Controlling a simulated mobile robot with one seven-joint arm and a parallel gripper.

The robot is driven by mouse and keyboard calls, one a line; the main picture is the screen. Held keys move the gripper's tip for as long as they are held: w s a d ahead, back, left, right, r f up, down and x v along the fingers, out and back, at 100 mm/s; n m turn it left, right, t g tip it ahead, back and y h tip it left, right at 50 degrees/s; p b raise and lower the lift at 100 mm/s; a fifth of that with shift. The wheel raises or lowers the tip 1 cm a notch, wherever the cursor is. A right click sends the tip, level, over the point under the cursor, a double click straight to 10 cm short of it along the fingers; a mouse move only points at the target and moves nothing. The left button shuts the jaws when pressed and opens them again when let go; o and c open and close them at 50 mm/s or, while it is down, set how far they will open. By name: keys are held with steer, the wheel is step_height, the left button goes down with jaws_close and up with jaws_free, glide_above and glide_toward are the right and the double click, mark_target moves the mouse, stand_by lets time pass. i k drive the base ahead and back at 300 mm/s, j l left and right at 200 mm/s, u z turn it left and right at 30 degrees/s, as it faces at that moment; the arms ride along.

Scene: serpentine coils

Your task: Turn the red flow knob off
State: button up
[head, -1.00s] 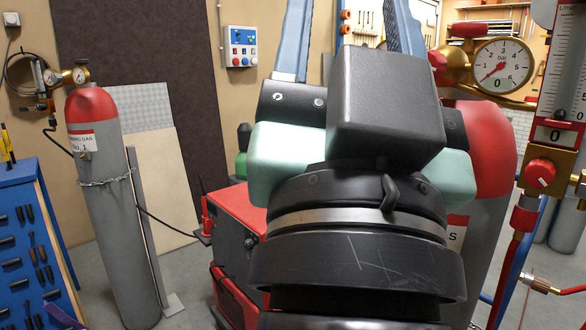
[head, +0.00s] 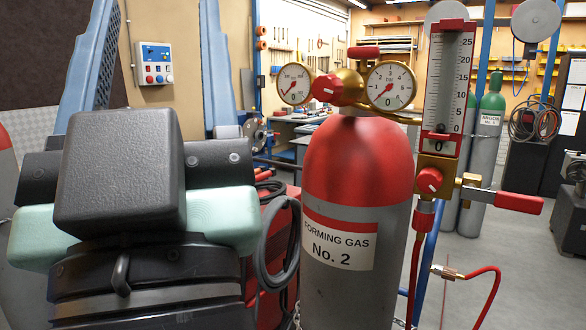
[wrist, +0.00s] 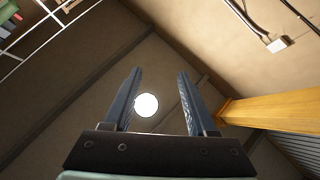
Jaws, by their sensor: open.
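The red flow knob (head: 429,181) with a white mark sits on the brass block below the clear flow tube (head: 447,80), right of the Forming Gas No. 2 cylinder (head: 355,215). Another red knob (head: 326,88) sits on the brass regulator between two gauges. My gripper (head: 160,20) points upward at the left of the head view, well left of the flow knob and not touching it. The wrist view shows its two blue fingers (wrist: 160,72) apart with nothing between them, facing the ceiling. The flow knob does not show there.
A red-handled valve lever (head: 517,203) sticks out right of the flow knob. A red hose (head: 484,285) hangs below. A coiled black cable (head: 279,245) lies between my arm and the cylinder. Green-topped cylinders (head: 487,150) stand behind; floor at the right is partly clear.

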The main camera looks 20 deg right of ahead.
mark_target(430, 178)
steer(key=i+z, duration=0.15)
steer(key=z, duration=0.9)
